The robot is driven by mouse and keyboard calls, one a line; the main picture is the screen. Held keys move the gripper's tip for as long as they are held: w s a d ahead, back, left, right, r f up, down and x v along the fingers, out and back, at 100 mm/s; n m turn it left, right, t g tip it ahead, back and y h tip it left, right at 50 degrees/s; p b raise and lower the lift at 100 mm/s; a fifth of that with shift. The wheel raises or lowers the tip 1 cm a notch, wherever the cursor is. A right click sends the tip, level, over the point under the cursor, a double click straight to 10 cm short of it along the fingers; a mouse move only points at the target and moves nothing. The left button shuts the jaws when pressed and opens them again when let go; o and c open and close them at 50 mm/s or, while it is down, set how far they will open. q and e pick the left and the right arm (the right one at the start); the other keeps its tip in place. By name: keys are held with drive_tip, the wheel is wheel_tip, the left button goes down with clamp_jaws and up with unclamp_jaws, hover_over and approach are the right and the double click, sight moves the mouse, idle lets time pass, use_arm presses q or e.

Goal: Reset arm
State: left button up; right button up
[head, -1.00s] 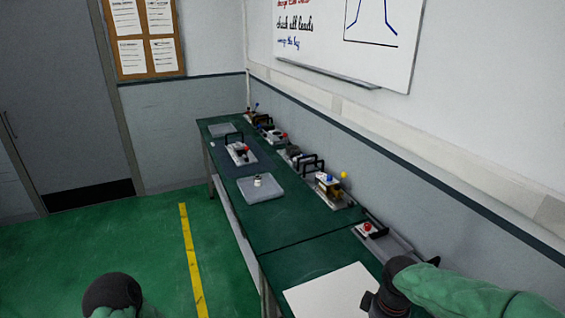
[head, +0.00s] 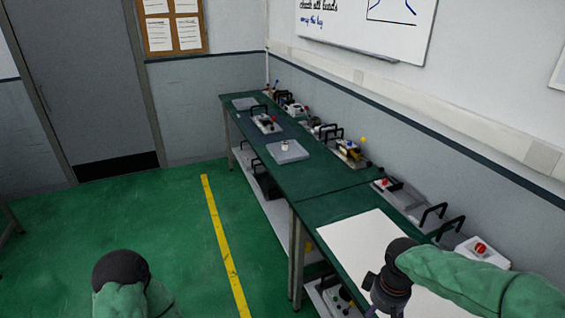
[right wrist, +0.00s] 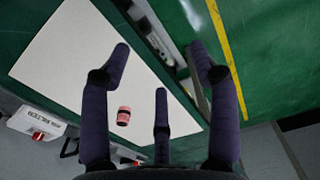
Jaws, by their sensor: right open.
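My right arm comes in from the right in the head view, and its dark gripper (head: 388,292) hangs over the white sheet (head: 352,243) at the near end of the green bench. In the right wrist view the three fingers of this gripper (right wrist: 160,65) are spread apart with nothing between them. A small pinkish-red cylinder (right wrist: 124,116) stands or lies on the white sheet there, apart from the fingers. My left arm shows only as a green sleeve with a black rounded joint at the lower left of the head view; its gripper is out of view.
The green bench (head: 250,135) runs along the wall with several devices, a grey tray (head: 288,152) and a white box with a red button (head: 482,250). A lower shelf (head: 262,200) holds dark items. Green floor with a yellow line (head: 222,240) is clear at left.

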drive_tip(key=a+f+m+y+b, duration=0.1)
drive_tip(key=a+f, duration=0.2)
drive_tip(key=f, duration=0.3)
drive_tip(key=s+a+f+y, duration=0.1)
drive_tip(key=a+f, duration=0.2)
drive_tip(key=f, duration=0.4)
drive_tip(key=a+f+m+y+b, duration=0.1)
drive_tip(key=a+f, duration=0.2)
drive_tip(key=f, duration=0.3)
use_arm(q)
drive_tip(key=f, duration=0.1)
drive_tip(key=f+b, duration=0.1)
drive_tip(key=f, duration=0.1)
drive_tip(key=shift+w+d+f, duration=0.1)
drive_tip(key=shift+w+f, duration=0.15)
drive_tip(key=shift+f, duration=0.05)
use_arm(e)
drive_tip(key=s+a+f+m, duration=0.2)
drive_tip(key=s+f, duration=0.2)
drive_tip(key=f, duration=0.3)
drive_tip(key=s+a+f+m+y, duration=0.1)
drive_tip(key=s+a+f+m, duration=0.1)
drive_tip(key=s+f, duration=0.3)
wheel_tip(320, 180, down, 3)
drive_tip(key=shift+s+a+r+m, duration=0.2)
drive_tip(key=shift+a+m, duration=0.1)
drive_tip(key=shift+a, duration=0.25)
